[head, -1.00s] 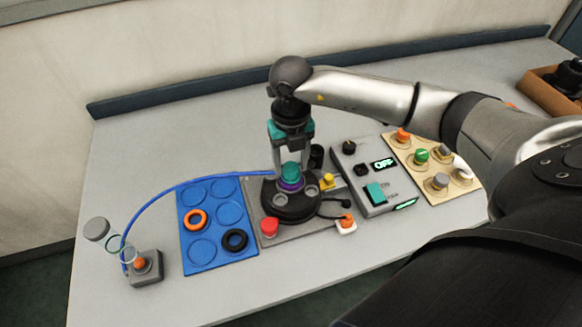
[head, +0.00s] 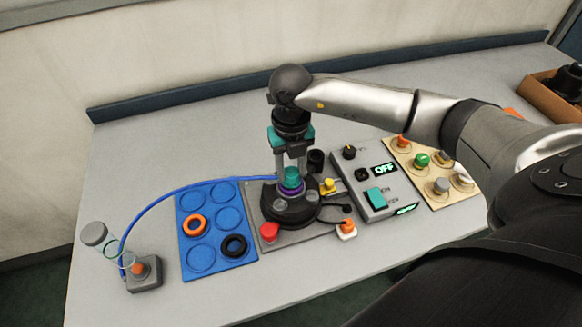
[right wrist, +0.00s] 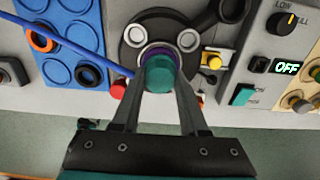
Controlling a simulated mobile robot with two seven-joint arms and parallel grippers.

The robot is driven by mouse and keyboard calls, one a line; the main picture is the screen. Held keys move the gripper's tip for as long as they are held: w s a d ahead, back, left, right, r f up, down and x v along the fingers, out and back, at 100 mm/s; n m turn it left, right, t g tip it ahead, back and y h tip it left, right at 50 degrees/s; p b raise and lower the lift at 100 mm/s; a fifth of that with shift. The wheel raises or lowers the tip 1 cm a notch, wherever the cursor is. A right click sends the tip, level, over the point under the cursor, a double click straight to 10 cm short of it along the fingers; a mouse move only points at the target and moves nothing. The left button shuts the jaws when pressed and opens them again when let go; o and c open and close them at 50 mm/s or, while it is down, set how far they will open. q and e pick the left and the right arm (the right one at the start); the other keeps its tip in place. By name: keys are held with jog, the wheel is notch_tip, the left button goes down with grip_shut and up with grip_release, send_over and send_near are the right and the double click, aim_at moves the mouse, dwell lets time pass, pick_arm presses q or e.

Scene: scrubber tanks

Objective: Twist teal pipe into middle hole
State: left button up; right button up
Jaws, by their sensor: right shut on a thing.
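The teal pipe (head: 291,177) stands upright over the middle of the round black base (head: 268,207), with a purple ring (head: 291,190) around its lower end. In the right wrist view the teal pipe (right wrist: 160,73) is seen from above, with the purple ring (right wrist: 150,52) behind it. My right gripper (head: 291,172) points down and is shut on the teal pipe; its fingers (right wrist: 160,85) lie on both sides of it. Whether the pipe's lower end is seated in the hole is hidden. My left gripper is not in view.
Left of the base lies a blue tray (head: 220,262) with an orange and a black ring. A blue hose runs behind it to a grey block (head: 147,278). A grey control box (head: 374,209) reading OFF and a wooden board (head: 452,195) with knobs stand to the right.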

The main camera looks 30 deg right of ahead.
jog(key=shift+m, duration=0.3)
grip_shut()
jog(key=shift+m+p, duration=0.3)
jog(key=shift+m, duration=0.3)
jog(key=shift+m+p, duration=0.3)
jog(key=shift+m, duration=0.4)
jog(key=shift+m+p, duration=0.35)
jog(key=shift+m, duration=0.45)
jog(key=shift+m+p, duration=0.4)
jog(key=shift+m, duration=0.5)
